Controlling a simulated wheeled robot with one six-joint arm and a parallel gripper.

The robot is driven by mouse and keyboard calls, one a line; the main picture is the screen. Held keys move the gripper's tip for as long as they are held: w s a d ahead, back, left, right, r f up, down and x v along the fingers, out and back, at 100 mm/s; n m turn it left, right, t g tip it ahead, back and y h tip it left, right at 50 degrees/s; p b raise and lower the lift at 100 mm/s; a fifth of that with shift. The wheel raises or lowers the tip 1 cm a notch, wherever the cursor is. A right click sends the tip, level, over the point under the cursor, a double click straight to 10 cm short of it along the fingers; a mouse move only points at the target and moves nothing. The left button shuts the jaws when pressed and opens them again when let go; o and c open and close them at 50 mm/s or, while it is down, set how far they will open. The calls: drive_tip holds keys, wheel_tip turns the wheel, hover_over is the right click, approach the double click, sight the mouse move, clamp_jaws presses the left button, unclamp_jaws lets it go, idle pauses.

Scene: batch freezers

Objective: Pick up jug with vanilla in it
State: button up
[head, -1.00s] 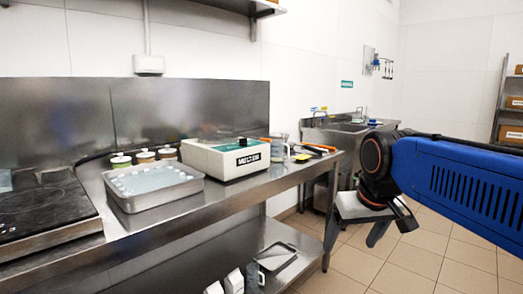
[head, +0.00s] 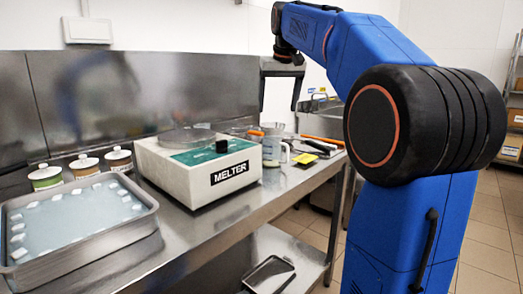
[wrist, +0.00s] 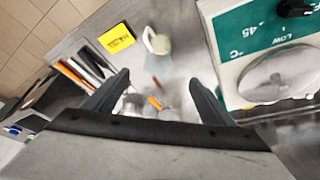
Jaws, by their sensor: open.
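A clear jug (head: 273,148) with a handle stands upright on the steel counter, right of the melter. In the wrist view the jug (wrist: 157,42) is seen from above with pale yellowish contents; I cannot read what they are. My gripper (head: 280,108) is open and empty, pointing down above the counter around the jug's area. In the wrist view the jug lies beyond the fingertips of my gripper (wrist: 160,78), apart from them and not between them.
The white melter (head: 200,165) stands close left of the jug. A yellow note (head: 318,145) and orange-handled tools (head: 322,139) lie right of it. A steel tray (head: 80,245) and several lidded tubs (head: 84,165) are at left. More small items (wrist: 155,103) show between the fingers, blurred.

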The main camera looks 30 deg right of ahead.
sight(272, 144)
drive_tip(key=x, duration=1.7)
drive_tip(key=shift+w+f, duration=0.1)
drive_tip(key=shift+f, duration=0.05)
drive_tip(key=c, duration=1.2)
